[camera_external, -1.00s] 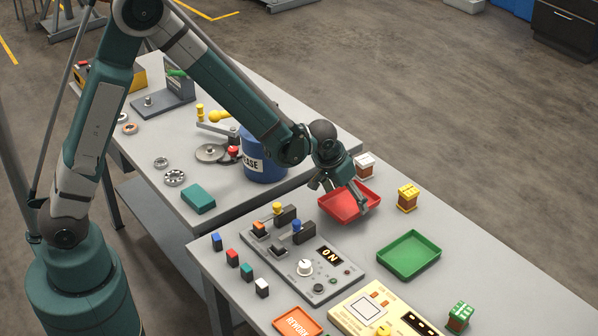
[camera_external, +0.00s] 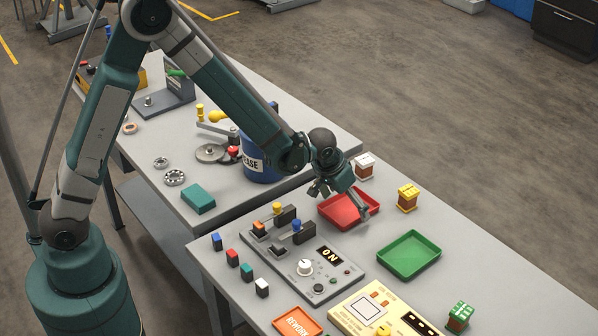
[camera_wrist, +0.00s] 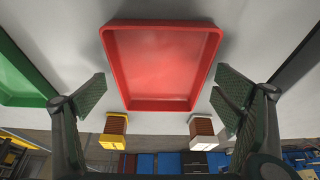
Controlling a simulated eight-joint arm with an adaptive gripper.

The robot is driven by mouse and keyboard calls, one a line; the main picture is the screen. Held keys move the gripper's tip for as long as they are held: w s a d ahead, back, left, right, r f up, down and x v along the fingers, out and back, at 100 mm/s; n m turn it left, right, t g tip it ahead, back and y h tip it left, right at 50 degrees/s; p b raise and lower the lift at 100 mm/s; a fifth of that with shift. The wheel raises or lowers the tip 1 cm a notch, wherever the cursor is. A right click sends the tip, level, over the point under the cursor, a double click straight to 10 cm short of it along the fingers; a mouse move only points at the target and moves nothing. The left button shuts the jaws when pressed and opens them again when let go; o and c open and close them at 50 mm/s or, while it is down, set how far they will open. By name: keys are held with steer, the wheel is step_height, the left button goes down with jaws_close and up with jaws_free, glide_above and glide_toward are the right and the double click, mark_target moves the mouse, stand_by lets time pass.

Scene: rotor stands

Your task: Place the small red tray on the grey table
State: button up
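The small red tray (camera_external: 347,212) lies on the near grey table (camera_external: 455,230), close to its far edge and to the left of the green tray. It appears flat on the surface. In the wrist view the red tray (camera_wrist: 163,65) fills the top middle, empty, with its rim showing all round. My gripper (camera_external: 341,204) is low over the tray, partly hiding its left and far side in the external view. In the wrist view its two padded fingers (camera_wrist: 160,92) stand wide apart, with gaps between them and the tray's near end.
A green tray (camera_external: 409,255) lies to the right. A white-topped block (camera_external: 365,166) and a yellow-topped block (camera_external: 407,197) stand near the far edge. A control panel (camera_external: 300,262) with levers lies in front, and a blue can (camera_external: 262,160) stands on the other table.

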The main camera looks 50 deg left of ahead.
steer(key=shift+r, duration=0.15)
steer(key=p+v, duration=0.1)
steer(key=v, duration=1.1)
stand_by(0.5)
stand_by(0.4)
steer(key=shift+r, duration=0.15)
steer(key=s+a+r+t, duration=0.1)
steer(key=s+a+r, duration=1.2)
steer(key=s+r, duration=0.25)
steer(key=s+a, duration=0.3)
steer(key=s, duration=0.6)
steer(key=s+a+r+t, duration=0.1)
steer(key=s+a, duration=0.3)
steer(key=s, duration=0.5)
steer(key=shift+r+t, duration=0.3)
steer(key=shift+r, duration=0.05)
